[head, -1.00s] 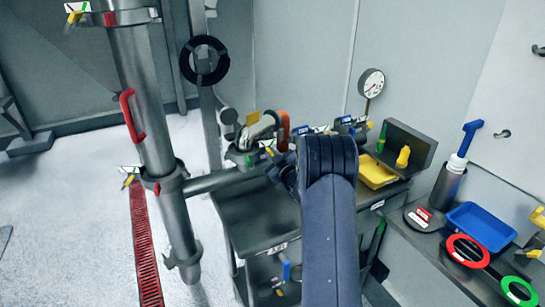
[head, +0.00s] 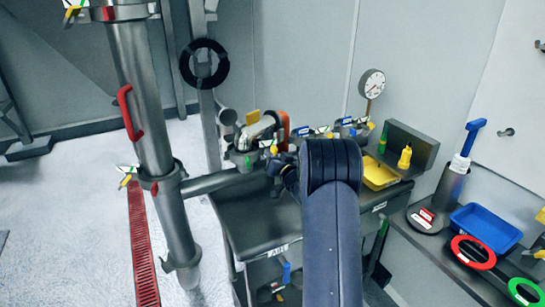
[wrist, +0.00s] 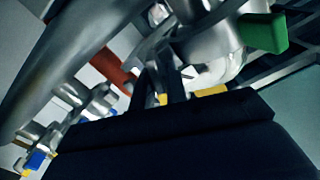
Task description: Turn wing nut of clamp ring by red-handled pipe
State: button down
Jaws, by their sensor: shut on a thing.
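A steel pipe with a red handle (head: 130,112) stands upright at the left in the head view. Clamp rings with small coloured wing nuts sit on it, one near the top (head: 72,10) and one at mid height (head: 127,176). Another clamp, with a green block (wrist: 263,32) and yellow parts, is close up in the wrist view. My gripper (wrist: 165,92) is at this clamp, its dark fingers shut on a small yellow-tipped part, apparently its wing nut. In the head view my arm partly hides the gripper, near the cart's left end. The grip itself is partly hidden.
A gauge (head: 371,84) stands behind. A shelf at right holds a blue tray (head: 487,228). The floor at left is clear.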

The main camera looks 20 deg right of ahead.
jog(key=shift+m+p, duration=0.3)
jog(key=shift+m, duration=1.9)
jog(key=c, duration=1.5)
grip_release()
jog(key=shift+c, duration=0.2)
jog(key=s+b, duration=0.2)
jog(key=s, duration=0.8)
jog(key=shift+s+d, duration=0.2)
jog(key=shift+s, duration=0.2)
jog(key=shift+w, duration=0.1)
